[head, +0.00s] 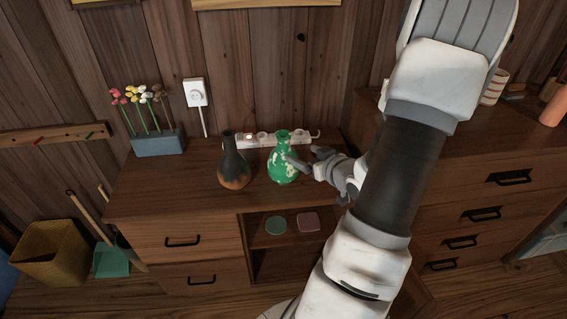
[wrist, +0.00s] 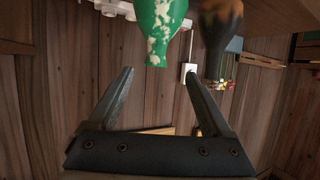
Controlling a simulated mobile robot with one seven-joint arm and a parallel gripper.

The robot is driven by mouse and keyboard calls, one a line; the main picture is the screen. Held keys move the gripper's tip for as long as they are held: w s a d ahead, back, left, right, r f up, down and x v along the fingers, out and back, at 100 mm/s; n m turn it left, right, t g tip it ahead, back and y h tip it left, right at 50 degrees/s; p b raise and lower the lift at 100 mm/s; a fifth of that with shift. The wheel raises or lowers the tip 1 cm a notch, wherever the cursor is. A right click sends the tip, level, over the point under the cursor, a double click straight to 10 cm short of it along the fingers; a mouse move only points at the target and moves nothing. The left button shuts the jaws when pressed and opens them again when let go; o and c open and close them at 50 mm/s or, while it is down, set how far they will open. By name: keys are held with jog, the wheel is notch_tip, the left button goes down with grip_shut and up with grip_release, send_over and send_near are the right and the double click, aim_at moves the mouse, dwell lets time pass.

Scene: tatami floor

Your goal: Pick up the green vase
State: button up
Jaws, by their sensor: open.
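The green vase (head: 281,173) stands upright on the wooden cabinet top in the head view. It is glossy green with pale patches, a round body and a narrow neck. My gripper (head: 306,156) is open just to its right, and one finger overlaps the vase in the picture. In the wrist view the scene is upside down. There the green vase (wrist: 157,28) hangs from the top edge, its mouth just beyond and between the spread fingertips of my gripper (wrist: 160,72). Nothing is between the fingers, and I cannot tell whether a finger touches the vase.
A dark brown vase (head: 234,168) stands close left of the green one. A white power strip (head: 262,139) lies behind both. A blue flower box (head: 158,142) is at the left back. The cabinet top (head: 150,188) is clear at the left front.

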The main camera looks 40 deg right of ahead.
aim_at(285, 145)
jog(key=b+x, duration=0.1)
jog(key=x, duration=1)
jog(key=shift+a, duration=0.1)
jog(key=shift+d+r+b+x, duration=0.1)
jog(key=shift+d+b+x, duration=0.05)
jog(key=shift+x, duration=0.75)
jog(key=shift+d+r+b+x, duration=0.1)
jog(key=shift+r+b+x, duration=0.05)
jog(key=shift+x, duration=0.7)
jog(key=shift+d+r+b+x, duration=0.1)
jog(key=shift+d+b+x, duration=0.05)
jog(key=shift+x, duration=0.75)
jog(key=shift+w, duration=0.1)
grip_shut()
